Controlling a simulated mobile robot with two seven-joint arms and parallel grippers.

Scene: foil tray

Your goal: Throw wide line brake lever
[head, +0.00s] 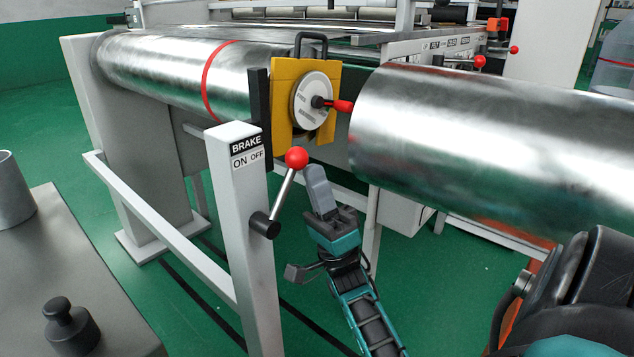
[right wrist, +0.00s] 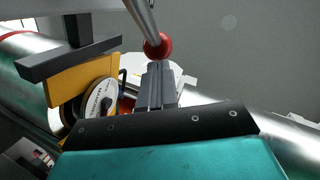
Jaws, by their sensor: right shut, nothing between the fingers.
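The brake lever (head: 284,193) is a metal rod with a red ball knob (head: 296,158). Its black pivot (head: 264,226) is on the side of a white post (head: 238,220) labelled BRAKE, ON and OFF. The rod leans up and to the right, on the OFF side of the label. My right gripper (head: 316,178) is shut and empty, its fingertips just right of the knob. In the right wrist view the knob (right wrist: 158,45) sits just beyond the closed fingers (right wrist: 155,85); I cannot tell whether they touch. My left gripper is not in view.
A yellow bracket (head: 283,108) with a round dial (head: 311,100) and red handle stands behind the post. Large metal rollers (head: 460,130) lie behind and to the right. A grey table (head: 70,265) with a black weight (head: 70,326) is at left. Green floor is open below.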

